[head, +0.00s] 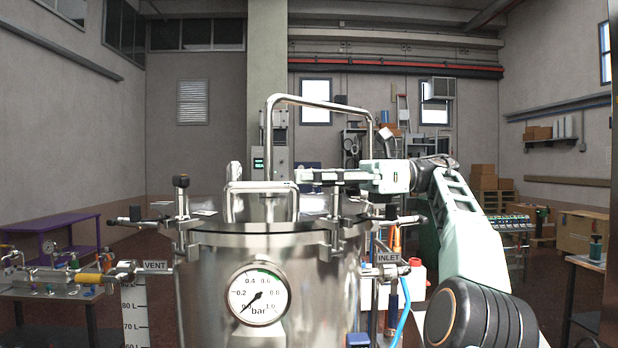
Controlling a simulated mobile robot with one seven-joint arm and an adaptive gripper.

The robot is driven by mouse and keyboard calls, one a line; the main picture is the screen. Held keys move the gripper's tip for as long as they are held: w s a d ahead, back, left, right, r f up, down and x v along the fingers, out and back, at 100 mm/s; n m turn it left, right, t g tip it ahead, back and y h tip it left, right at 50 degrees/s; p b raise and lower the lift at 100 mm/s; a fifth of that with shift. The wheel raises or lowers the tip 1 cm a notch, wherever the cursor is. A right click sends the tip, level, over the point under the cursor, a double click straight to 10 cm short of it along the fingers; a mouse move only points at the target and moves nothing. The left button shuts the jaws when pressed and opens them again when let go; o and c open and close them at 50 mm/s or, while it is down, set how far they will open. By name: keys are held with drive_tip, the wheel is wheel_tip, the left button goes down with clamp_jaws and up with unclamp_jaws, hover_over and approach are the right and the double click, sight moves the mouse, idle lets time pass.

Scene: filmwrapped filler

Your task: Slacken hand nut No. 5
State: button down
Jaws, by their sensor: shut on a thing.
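A steel pressure vessel (210,275) fills the middle, with a flat lid (265,226) held by clamps around its rim. One clamp (182,215) at the left carries an upright bolt with a dark-topped hand nut (181,181). Another clamp (333,235) stands at the right front of the lid. My gripper (318,176) reaches in from the right, level, just above this clamp. It is shut on what looks like that clamp's hand nut, which the fingers mostly hide. No number on the nut can be read.
A tall bent handle (318,103) and a lower loop handle (262,186) rise from the lid close to my gripper. A pressure gauge (258,295) on the front reads near zero. A blue hose (403,312) hangs at the right.

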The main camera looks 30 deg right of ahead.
drive_tip(key=shift+r, duration=0.1)
drive_tip(key=c, duration=1.9)
unclamp_jaws()
drive_tip(key=shift+a, duration=0.1)
drive_tip(key=shift+w+m+t+h, duration=0.25)
drive_tip(key=shift+m+t, duration=0.2)
drive_tip(key=shift+t, duration=0.25)
drive_tip(key=shift+w+m+t+h, duration=0.15)
drive_tip(key=shift+m+t+h, duration=0.1)
drive_tip(key=shift+m+t, duration=0.35)
drive_tip(key=shift+w+d+m+t+h+p, duration=0.2)
drive_tip(key=shift+m+t+h, duration=0.3)
drive_tip(key=shift+t, duration=0.25)
drive_tip(key=shift+w+d+m+t+h+p, duration=0.1)
drive_tip(key=shift+w+m+t+h+p, duration=0.1)
drive_tip(key=shift+m+t+h, duration=0.45)
drive_tip(key=shift+w+d+m+t+h+p, duration=0.15)
drive_tip(key=shift+w+m+t+h, duration=0.2)
drive_tip(key=shift+t, duration=0.55)
